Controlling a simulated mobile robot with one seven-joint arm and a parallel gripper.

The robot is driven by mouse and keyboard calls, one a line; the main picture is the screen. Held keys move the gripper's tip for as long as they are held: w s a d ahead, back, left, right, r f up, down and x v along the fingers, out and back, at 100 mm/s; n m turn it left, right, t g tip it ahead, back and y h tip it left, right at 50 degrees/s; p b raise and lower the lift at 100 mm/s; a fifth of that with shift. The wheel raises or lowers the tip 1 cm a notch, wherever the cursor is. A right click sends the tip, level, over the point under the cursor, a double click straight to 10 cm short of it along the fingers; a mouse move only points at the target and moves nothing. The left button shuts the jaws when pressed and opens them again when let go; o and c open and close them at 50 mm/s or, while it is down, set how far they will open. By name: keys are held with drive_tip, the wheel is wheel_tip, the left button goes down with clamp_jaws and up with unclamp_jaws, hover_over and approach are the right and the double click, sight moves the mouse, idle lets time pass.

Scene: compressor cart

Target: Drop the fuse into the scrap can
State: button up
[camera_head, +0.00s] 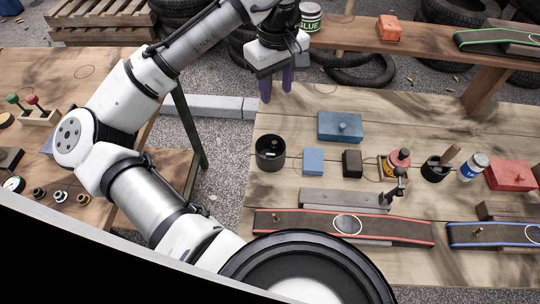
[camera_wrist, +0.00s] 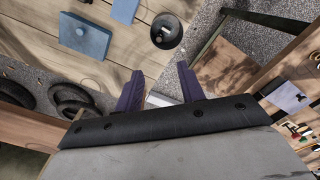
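A dark round can (camera_head: 270,153), which looks like the scrap can, stands on the plank table near its left edge. It also shows in the wrist view (camera_wrist: 178,42), where a small pale, cylinder-like piece (camera_wrist: 166,31) appears inside it. This piece may be the fuse, but it is too small to be sure. My gripper (camera_head: 277,86) has purple fingers and is above the table's far left edge, behind the can in the head view. In the wrist view my gripper (camera_wrist: 161,83) is open, with nothing between its fingers.
A blue lidded box (camera_head: 340,126), light blue block (camera_head: 313,161) and dark block (camera_head: 352,163) stand right of the can. A red-edged belt (camera_head: 390,229) lies in front. A shelf at the back holds a glue tin (camera_head: 309,18). Tyres lie behind the table.

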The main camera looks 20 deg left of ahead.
drive_tip(key=shift+r, duration=2.05)
